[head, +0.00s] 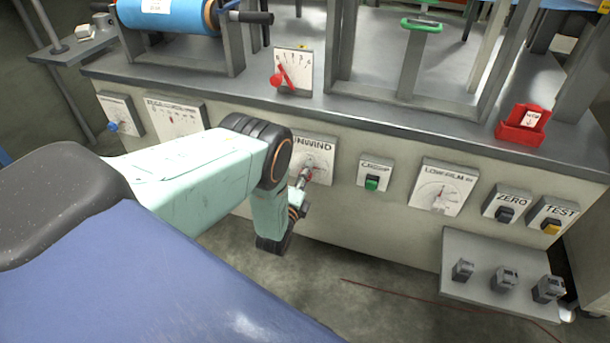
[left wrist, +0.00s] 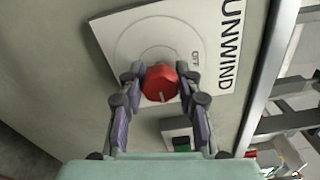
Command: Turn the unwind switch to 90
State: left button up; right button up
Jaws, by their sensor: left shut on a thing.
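The unwind switch is a red knob (left wrist: 161,84) on a white plate marked UNWIND (left wrist: 185,35), with OFF printed near the knob. In the head view the unwind plate (head: 318,150) is on the front panel, partly hidden by my left arm. My left gripper (left wrist: 160,82) is shut on the red knob, one finger on each side. In the head view the left gripper (head: 307,178) reaches the plate from below. A pale pointer line shows on the knob's face. The plate's scale marks are too blurred to read. My right gripper is not in view.
Right of the unwind plate are a green button marked GRIP (head: 371,183), a LOW FILM dial (head: 441,190), a ZERO switch (head: 506,208) and a TEST switch (head: 551,221). A shelf (head: 490,262) with small grey parts juts out at lower right. A red lever (head: 283,77) stands above.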

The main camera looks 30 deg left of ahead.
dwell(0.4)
pick_arm(q)
jog(key=o, duration=1.2)
jog(key=shift+s, duration=0.1)
jog(key=v, duration=1.2)
jog(key=x, duration=1.2)
